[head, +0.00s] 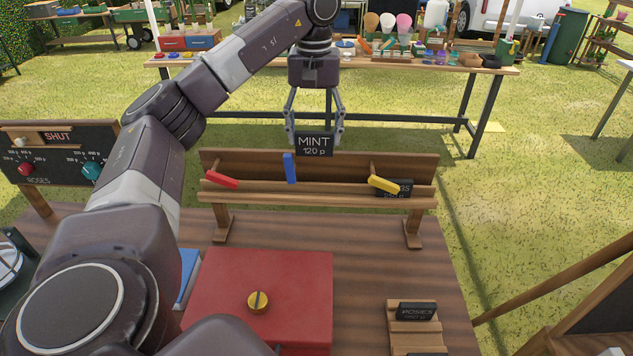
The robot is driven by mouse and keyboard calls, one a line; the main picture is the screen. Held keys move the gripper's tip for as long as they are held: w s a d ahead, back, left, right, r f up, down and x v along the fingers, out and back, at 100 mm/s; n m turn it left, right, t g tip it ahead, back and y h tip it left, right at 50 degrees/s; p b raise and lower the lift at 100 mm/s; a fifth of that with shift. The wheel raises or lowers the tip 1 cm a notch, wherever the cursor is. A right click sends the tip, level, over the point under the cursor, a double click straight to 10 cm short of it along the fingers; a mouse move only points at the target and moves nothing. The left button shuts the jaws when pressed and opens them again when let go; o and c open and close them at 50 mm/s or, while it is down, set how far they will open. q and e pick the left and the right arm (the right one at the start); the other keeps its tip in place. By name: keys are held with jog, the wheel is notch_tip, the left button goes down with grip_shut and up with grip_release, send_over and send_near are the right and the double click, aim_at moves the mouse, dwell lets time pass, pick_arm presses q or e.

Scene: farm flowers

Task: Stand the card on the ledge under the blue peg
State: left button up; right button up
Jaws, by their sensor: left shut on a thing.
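My left gripper (315,132) is shut on a black card (314,145) that reads MINT 120 p. It holds the card upright above the wooden ledge (270,188), at the top edge of its backboard. The blue peg (290,168) stands nearly vertical on the backboard, a little left of and below the card. A red peg (221,180) is tilted at the left, and a yellow peg (384,184) is tilted at the right. Another black card (405,187) stands on the ledge, partly hidden behind the yellow peg. My right gripper is out of view.
A red box (295,290) with a brass knob sits on the table in front. A stepped wooden holder (410,338) with a ROSES card (417,311) is at right. A dark panel with dials (60,150) stands at left. The ledge below the blue peg looks clear.

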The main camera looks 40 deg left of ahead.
pick_arm(q)
notch_tip(320, 180, down, 8)
jog(key=shift+w, duration=0.4)
jog(key=f, duration=0.3)
jog(key=shift+s+d+f+p, duration=0.15)
jog(key=shift+s+f+p, duration=0.05)
jog(key=shift+f+p, duration=0.1)
jog(key=c, duration=0.4)
jog(key=shift+s+d+f, duration=0.15)
jog(key=shift+s+f, duration=0.05)
jog(key=shift+f, duration=0.2)
jog(key=shift+c, duration=0.7)
jog(key=shift+w+f, duration=0.15)
jog(key=shift+w, duration=0.1)
jog(key=o, duration=1.5)
jog(key=shift+w+a+f, duration=0.1)
jog(key=shift+w+a, duration=0.05)
jog(key=shift+a, duration=0.1)
jog(key=shift+c, duration=0.2)
jog(key=shift+o, duration=1.6)
jog(key=shift+d+r, duration=0.1)
jog(key=shift+r, duration=0.1)
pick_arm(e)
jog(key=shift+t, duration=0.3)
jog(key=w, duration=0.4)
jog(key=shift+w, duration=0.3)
pick_arm(q)
jog(key=shift+r, duration=0.1)
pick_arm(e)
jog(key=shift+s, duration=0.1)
